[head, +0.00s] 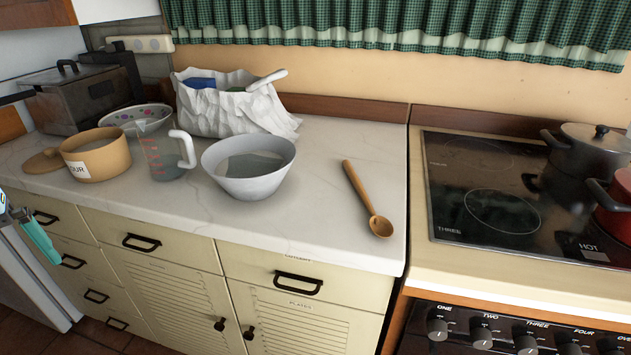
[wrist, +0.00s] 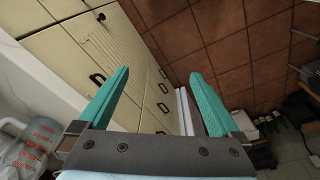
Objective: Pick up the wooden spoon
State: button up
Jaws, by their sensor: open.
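The wooden spoon (head: 367,199) lies flat on the white marble counter in the head view, right of the grey bowl. Its handle points to the back left and its bowl end to the front right, near the counter's front edge. My gripper has teal fingers; part of it (head: 36,234) shows at the left edge of the head view, in front of the drawers and far left of the spoon. In the wrist view my gripper (wrist: 160,98) is open, with nothing between its fingers. The spoon does not show in the wrist view.
A grey bowl (head: 248,179), a measuring jug (head: 160,157) and a flour pot (head: 98,160) stand left of the spoon. A white bag (head: 228,109) is behind them. The stove (head: 520,195) is on the right. Counter around the spoon is clear.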

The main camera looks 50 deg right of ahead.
aim_at(381, 227)
jog(key=i+z, duration=0.1)
jog(key=z, duration=1.2)
jog(key=i+l+z, duration=0.1)
jog(key=i+z, duration=0.15)
jog(key=i, duration=0.15)
